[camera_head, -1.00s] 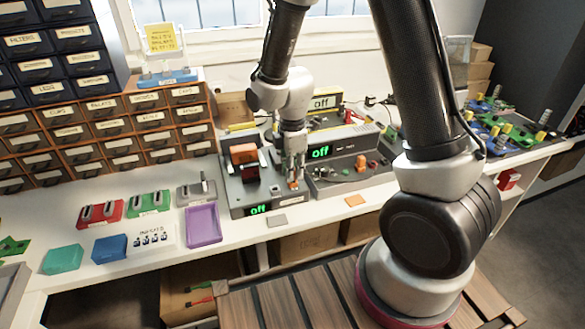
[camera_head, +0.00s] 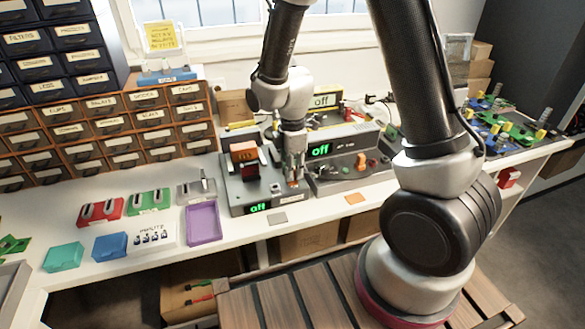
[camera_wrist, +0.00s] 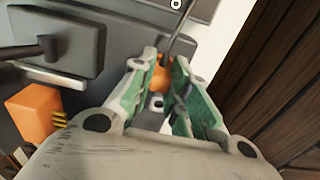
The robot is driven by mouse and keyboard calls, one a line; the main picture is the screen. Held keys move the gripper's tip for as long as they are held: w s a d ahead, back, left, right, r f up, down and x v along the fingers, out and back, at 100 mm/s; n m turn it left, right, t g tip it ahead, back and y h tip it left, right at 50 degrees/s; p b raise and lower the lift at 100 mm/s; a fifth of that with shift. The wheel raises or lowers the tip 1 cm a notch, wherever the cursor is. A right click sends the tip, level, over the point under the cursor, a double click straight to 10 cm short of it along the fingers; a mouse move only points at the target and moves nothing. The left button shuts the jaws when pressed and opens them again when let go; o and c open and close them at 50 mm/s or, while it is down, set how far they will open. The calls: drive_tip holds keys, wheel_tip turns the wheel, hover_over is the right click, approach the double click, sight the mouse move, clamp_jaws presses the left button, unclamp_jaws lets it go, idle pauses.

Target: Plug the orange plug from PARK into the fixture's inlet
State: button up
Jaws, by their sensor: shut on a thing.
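An orange plug (camera_wrist: 159,76) with a dark cable sits between the fingers of my gripper (camera_wrist: 158,90) in the wrist view. My gripper is shut on it. In the head view my gripper (camera_head: 293,178) points down at the front right of the grey fixture (camera_head: 240,197), low over its top. Only a small orange bit shows at the fingertips. The plug's front end is hidden, so I cannot tell whether it sits in a socket. The fixture's green display reads "off". A second orange block (camera_wrist: 33,112) with gold pins shows at the left in the wrist view.
A second grey unit (camera_head: 345,172) with a green "off" display stands right of the fixture. A purple tray (camera_head: 203,224) and red (camera_head: 101,209) and green (camera_head: 149,201) holders lie to the left. Drawer cabinets stand behind them. The bench's front strip is mostly clear.

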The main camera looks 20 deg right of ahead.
drive_tip(key=shift+f, duration=0.2)
drive_tip(key=o, duration=0.9)
drive_tip(key=shift+r, duration=0.1)
